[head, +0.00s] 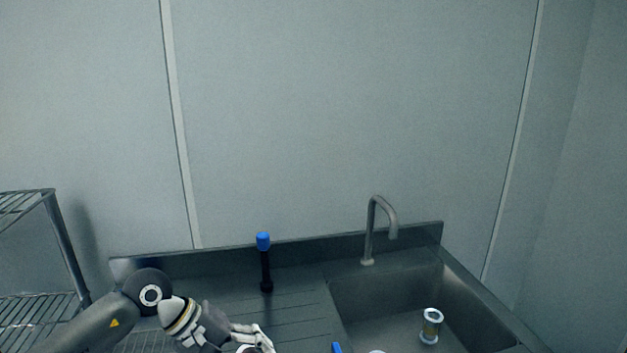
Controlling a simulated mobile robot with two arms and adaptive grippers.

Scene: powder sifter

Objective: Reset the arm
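My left arm comes in from the lower left and reaches over the ribbed drainboard. My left gripper (262,344) is at the bottom edge of the head view, over the front of the drainboard, and its fingertips are cut off by the frame. A small white shape shows beside its fingers, but I cannot tell whether it is held. I cannot tell whether this gripper is open or shut. My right arm and gripper are not in view.
A steel sink (475,306) holds a clear cylinder with pale rims (431,327). A faucet (370,231) stands behind it. A black, blue-topped upright tool (265,262) stands on the drainboard (305,290). A wire rack (28,260) is at left. A blue tip (337,348) shows below.

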